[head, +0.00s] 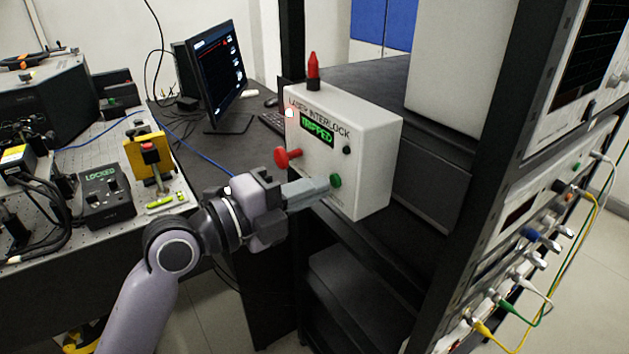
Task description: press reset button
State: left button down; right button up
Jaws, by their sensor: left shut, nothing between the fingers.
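The white laser interlock box (376,140) stands on a dark rack shelf in the middle of the head view. Its green display (317,132) reads "TRIPPED". A red mushroom knob (285,157) sticks out at the left of the face. My left gripper (327,186) is shut and empty, its fingertips right at the green button. I cannot tell whether they touch it. My right gripper is not in view.
A red beacon (313,68) tops the box. Rack instruments with plugged cables (520,290) stand at the right. At the left, an optical bench (60,232) holds a control box reading "LOCKED" (105,193). A monitor (216,75) stands behind.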

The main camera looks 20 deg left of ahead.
pick_arm(q)
jog(key=shift+w+d, duration=0.3)
